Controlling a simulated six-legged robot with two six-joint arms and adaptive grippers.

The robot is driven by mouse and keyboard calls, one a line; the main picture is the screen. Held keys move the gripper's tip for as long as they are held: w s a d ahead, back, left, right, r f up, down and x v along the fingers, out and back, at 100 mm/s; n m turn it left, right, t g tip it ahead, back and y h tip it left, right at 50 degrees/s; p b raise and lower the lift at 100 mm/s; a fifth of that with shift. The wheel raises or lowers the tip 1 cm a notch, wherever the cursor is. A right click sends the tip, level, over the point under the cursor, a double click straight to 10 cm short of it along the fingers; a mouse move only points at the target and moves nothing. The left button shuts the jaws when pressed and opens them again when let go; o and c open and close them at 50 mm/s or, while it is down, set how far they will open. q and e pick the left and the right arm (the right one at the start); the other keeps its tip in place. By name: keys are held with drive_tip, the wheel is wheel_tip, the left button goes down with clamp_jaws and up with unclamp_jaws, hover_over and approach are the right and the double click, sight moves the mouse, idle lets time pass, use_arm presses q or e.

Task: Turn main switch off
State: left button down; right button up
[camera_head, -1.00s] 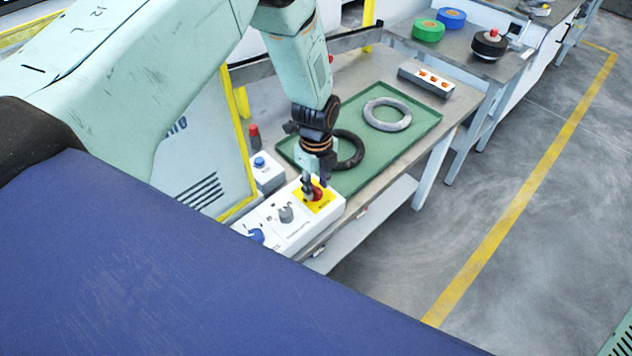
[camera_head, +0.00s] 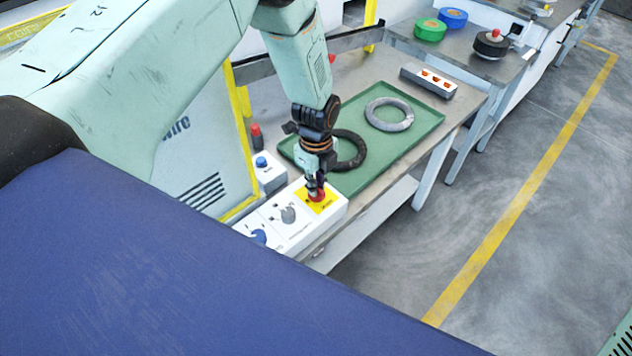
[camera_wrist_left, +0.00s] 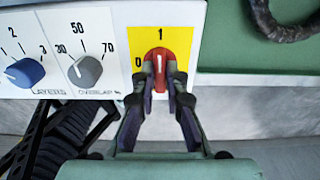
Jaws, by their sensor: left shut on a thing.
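The main switch is a red rotary knob (camera_wrist_left: 158,66) on a yellow plate (camera_wrist_left: 140,36) marked 0 at the left and 1 at the top. Its white line stands about upright, towards the 1. It also shows in the head view (camera_head: 317,196), partly covered by my gripper. My left gripper (camera_wrist_left: 160,92) is shut on the red knob, with one finger on each side. In the head view my left gripper (camera_head: 315,185) points down onto the white control panel (camera_head: 298,232). My right gripper is not in view.
A grey overlap knob (camera_wrist_left: 85,71) and a blue layers knob (camera_wrist_left: 25,72) sit left of the switch. Behind the panel is a green tray (camera_head: 421,123) with a grey ring (camera_head: 389,114) and a dark ring (camera_head: 350,150). A small box with a blue button (camera_head: 262,162) stands nearby.

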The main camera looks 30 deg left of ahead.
use_arm(q)
drive_tip(key=n, duration=0.8)
drive_tip(key=shift+n, duration=0.4)
drive_tip(key=n, duration=0.4)
drive_tip(key=shift+n, duration=0.3)
drive_tip(key=n, duration=0.4)
drive_tip(key=shift+w+r, duration=0.1)
drive_tip(key=shift+w, duration=0.05)
drive_tip(key=shift+n, duration=0.3)
drive_tip(key=c, duration=1.4)
unclamp_jaws()
